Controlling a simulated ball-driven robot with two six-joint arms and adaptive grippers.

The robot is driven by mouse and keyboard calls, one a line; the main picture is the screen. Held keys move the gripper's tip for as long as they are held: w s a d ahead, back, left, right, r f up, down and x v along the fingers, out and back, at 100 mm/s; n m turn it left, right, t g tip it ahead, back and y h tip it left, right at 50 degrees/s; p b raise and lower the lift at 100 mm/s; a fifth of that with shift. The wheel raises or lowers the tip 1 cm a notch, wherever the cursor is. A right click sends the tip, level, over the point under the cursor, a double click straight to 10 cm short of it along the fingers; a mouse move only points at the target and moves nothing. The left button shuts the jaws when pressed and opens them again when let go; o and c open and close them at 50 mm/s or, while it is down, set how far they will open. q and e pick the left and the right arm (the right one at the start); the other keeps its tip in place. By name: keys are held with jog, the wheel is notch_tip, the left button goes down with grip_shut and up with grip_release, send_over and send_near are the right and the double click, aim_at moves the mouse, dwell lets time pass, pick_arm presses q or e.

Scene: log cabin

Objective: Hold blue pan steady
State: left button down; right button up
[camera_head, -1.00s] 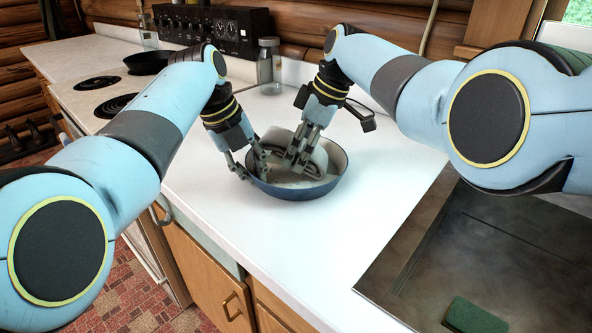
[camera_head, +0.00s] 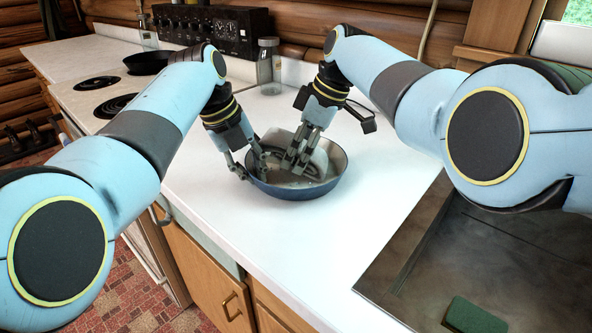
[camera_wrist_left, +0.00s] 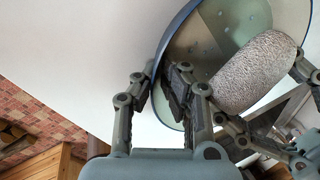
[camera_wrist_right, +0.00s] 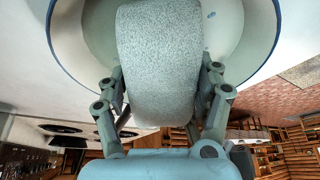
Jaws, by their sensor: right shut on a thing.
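The blue pan (camera_head: 340,172) sits upright on the white counter, with a pale, worn inside. My left gripper (camera_head: 252,172) is at the pan's left rim. In the left wrist view its fingers (camera_wrist_left: 160,88) straddle the rim (camera_wrist_left: 165,45), one outside and one inside, closed on it. My right gripper (camera_head: 294,166) is over the inside of the pan, shut on a grey speckled block (camera_wrist_right: 158,65) like a sponge. The block also shows in the left wrist view (camera_wrist_left: 252,72), low in the pan. Whether it touches the pan bottom is hidden.
A glass jar (camera_head: 269,68) stands behind the pan. A black pan (camera_head: 150,62) is on the stove at the back left. A sink (camera_head: 425,262) with a green sponge (camera_head: 474,316) is at the right. The counter (camera_head: 270,235) in front of the pan is clear.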

jog(key=shift+s+a, duration=0.25)
jog(key=shift+s, duration=0.7)
jog(key=shift+w+d, duration=0.25)
jog(key=shift+w, duration=0.9)
jog(key=shift+s+a, duration=0.25)
jog(key=shift+s, duration=0.95)
jog(key=shift+r, duration=0.1)
jog(key=shift+a+r, duration=0.15)
jog(key=shift+r, duration=0.25)
jog(key=shift+w+d+r, duration=0.1)
jog(key=shift+r, duration=1.45)
jog(key=shift+d+r, duration=0.1)
jog(key=shift+r, duration=1.45)
